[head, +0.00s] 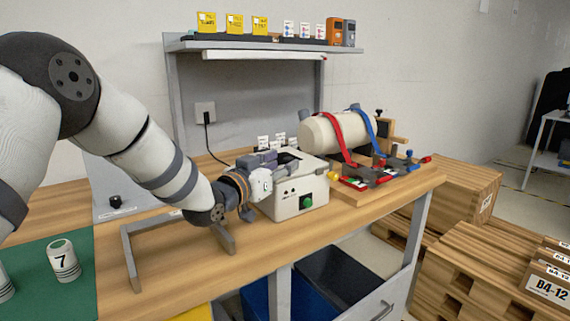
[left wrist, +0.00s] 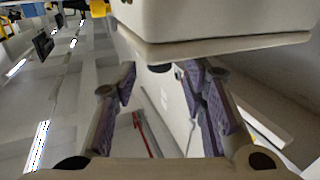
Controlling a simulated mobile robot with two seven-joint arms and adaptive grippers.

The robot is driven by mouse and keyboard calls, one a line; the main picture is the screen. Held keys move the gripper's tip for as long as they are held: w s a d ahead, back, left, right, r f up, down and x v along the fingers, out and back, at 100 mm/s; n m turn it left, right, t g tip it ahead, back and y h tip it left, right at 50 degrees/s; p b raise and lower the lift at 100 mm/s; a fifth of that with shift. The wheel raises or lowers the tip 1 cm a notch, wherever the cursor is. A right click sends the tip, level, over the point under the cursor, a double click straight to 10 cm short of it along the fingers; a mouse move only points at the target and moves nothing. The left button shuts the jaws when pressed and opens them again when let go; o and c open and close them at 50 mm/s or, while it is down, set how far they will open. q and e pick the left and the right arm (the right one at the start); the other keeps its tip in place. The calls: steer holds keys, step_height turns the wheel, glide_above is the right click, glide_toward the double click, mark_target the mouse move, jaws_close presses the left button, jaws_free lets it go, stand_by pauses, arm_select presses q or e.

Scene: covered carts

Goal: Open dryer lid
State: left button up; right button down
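The dryer looks to be the cream box (head: 288,200) with a green button (head: 306,202) on its front, standing on the wooden bench. My left gripper (head: 280,162) reaches in from the left at the height of the dryer's top and hides part of it. In the left wrist view, my left gripper's fingers (left wrist: 165,82) are spread apart with nothing held between them. A large cream body with a rim (left wrist: 225,45), apparently the dryer's, lies just ahead of the fingertips. Contact with it cannot be told. The lid's exact position is partly hidden. My right gripper is not in view.
A shelf (head: 250,45) holds yellow boxes above. A metal bracket (head: 130,262) and a cup marked 7 (head: 63,260) are at left. Wooden crates (head: 470,275) stand at right.

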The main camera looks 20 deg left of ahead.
arm_select(q)
steer(key=shift+w+d+f, duration=0.1)
steer(key=shift+w+d, duration=0.05)
steer(key=shift+w, duration=0.3)
steer(key=shift+w+r, duration=0.15)
steer(key=shift+r, duration=0.15)
jaws_close()
steer(key=shift+w, duration=0.1)
